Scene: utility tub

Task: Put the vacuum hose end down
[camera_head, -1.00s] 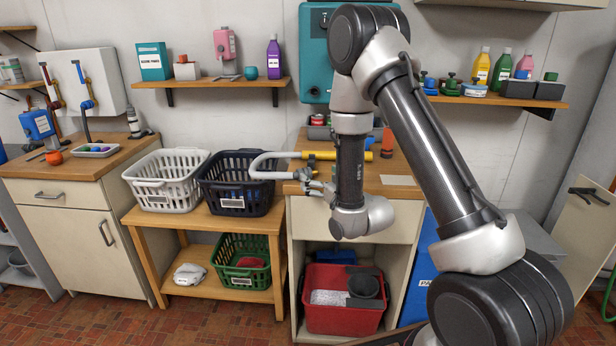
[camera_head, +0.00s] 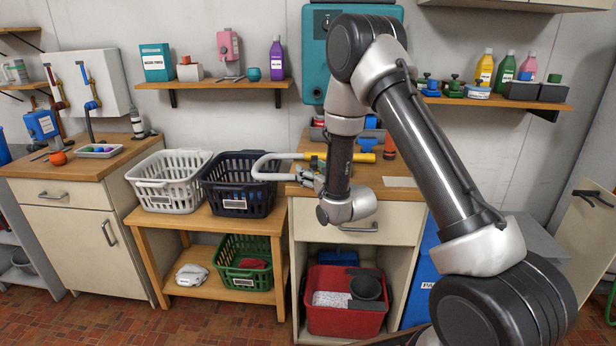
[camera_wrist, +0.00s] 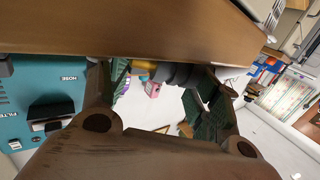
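The vacuum hose end is a light grey curved hose (camera_head: 262,163) with a yellow tube (camera_head: 350,157) on its right. It lies across the wooden worktop (camera_head: 402,182) near its front left corner, and its grey bend sticks out over the dark basket. My gripper (camera_head: 311,178) is just in front of it, at the left end of the worktop. In the wrist view my two fingers (camera_wrist: 163,78) stand wide apart, with a clear gap. A dark collar (camera_wrist: 178,74) and a bit of yellow show across their tips. Whether a finger touches the hose I cannot tell.
A white basket (camera_head: 168,188) and a dark basket (camera_head: 240,190) stand on a lower wooden bench to the left. A red tub (camera_head: 345,312) is in the open cupboard below. A teal wall unit (camera_head: 316,55) hangs behind. A pale flat sheet lies right on the worktop.

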